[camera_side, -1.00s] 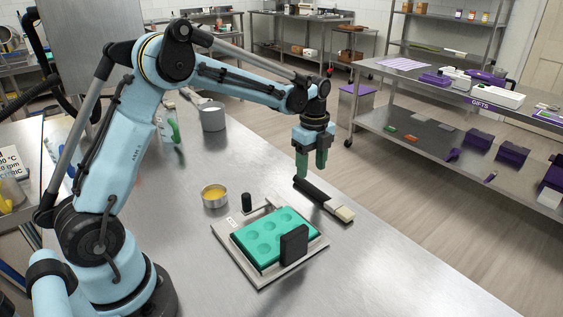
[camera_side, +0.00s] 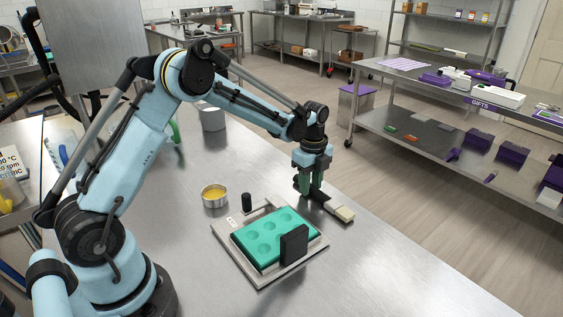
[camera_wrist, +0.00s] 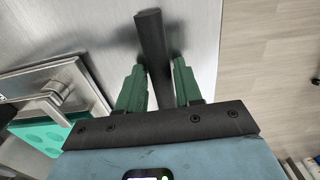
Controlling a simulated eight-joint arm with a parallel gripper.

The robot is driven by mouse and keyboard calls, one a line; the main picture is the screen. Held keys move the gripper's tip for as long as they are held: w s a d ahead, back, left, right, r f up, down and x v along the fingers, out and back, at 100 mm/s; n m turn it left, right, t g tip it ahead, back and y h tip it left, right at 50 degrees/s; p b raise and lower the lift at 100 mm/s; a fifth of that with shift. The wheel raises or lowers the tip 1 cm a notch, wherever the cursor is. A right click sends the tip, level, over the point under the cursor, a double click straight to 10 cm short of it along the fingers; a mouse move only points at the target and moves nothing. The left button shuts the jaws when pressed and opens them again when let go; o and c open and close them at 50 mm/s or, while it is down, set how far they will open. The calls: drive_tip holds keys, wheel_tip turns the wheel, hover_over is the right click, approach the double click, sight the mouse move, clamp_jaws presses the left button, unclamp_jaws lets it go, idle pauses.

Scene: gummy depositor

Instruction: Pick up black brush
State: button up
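The black brush (camera_side: 327,203) lies on the steel table near its right edge. It has a dark handle and a pale bristle end that points toward the lower right. My gripper (camera_side: 310,191) is down at the handle. In the wrist view the handle (camera_wrist: 150,38) runs between the two green fingers of my gripper (camera_wrist: 158,76). The fingers are open, with a visible gap on each side of the handle. The bristle end is hidden in the wrist view.
A teal mould (camera_side: 268,236) sits on a metal plate beside the brush, with a black upright block (camera_side: 294,244) on it. A tin of yellow stuff (camera_side: 214,196) and a grey cup (camera_side: 212,119) stand further left. The table's right edge is close to the brush.

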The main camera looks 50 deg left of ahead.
sight(312, 188)
clamp_jaws()
drive_tip(key=shift+r, duration=0.5)
drive_tip(key=r, duration=0.1)
drive_tip(key=d+r, duration=0.1)
drive_tip(key=r, duration=0.2)
drive_tip(key=shift+s+d, duration=0.15)
drive_tip(key=shift+s, duration=0.1)
drive_tip(key=s+d+r, duration=0.4)
drive_tip(key=d+r, duration=0.2)
drive_tip(key=d, duration=0.3)
drive_tip(key=shift+d, duration=0.25)
